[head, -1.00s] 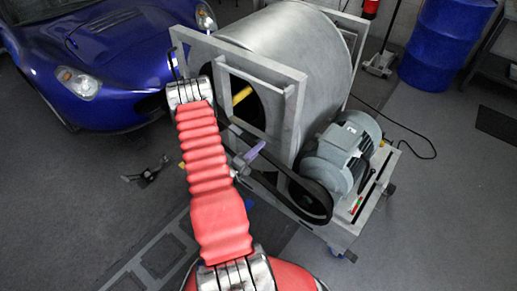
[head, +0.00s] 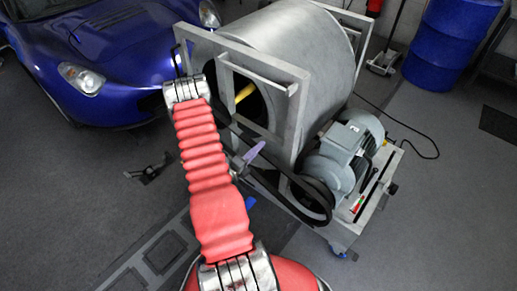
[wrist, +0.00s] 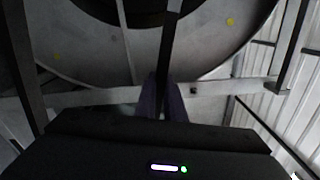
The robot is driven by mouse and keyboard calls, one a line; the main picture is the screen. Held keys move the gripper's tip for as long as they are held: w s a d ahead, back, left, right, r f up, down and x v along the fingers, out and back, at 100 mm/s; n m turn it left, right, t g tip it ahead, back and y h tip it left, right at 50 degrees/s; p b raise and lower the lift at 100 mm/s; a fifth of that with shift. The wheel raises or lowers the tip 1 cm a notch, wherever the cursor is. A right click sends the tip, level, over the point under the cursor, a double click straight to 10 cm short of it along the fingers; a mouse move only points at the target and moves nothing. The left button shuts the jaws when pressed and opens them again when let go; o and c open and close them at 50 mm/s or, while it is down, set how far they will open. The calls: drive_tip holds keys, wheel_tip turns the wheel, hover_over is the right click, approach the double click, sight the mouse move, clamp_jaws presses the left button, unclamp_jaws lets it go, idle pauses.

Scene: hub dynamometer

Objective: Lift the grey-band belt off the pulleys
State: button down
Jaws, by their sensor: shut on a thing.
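The dark belt (head: 322,205) runs around the small pulley at the motor end and up along the drum frame in the head view. In the wrist view a dark strip of the belt (wrist: 170,45) runs down between the two purple fingers of my gripper (wrist: 163,100). My gripper (head: 254,152) is shut on this strip, beside the frame in the head view. The belt's upper part and the large pulley are partly hidden behind my arm and the frame.
The grey drum (head: 303,50) sits in a metal frame (head: 290,110) close to my gripper. A grey motor (head: 345,150) stands on the wheeled stand at right. A blue car (head: 95,50) is at left and a blue barrel (head: 450,40) at back right.

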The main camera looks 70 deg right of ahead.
drive_tip(key=shift+w+a, duration=0.1)
drive_tip(key=v, duration=1)
drive_tip(key=shift+a+r, duration=0.2)
drive_tip(key=shift+r, duration=0.05)
idle(1.1)
drive_tip(key=shift+w, duration=0.1)
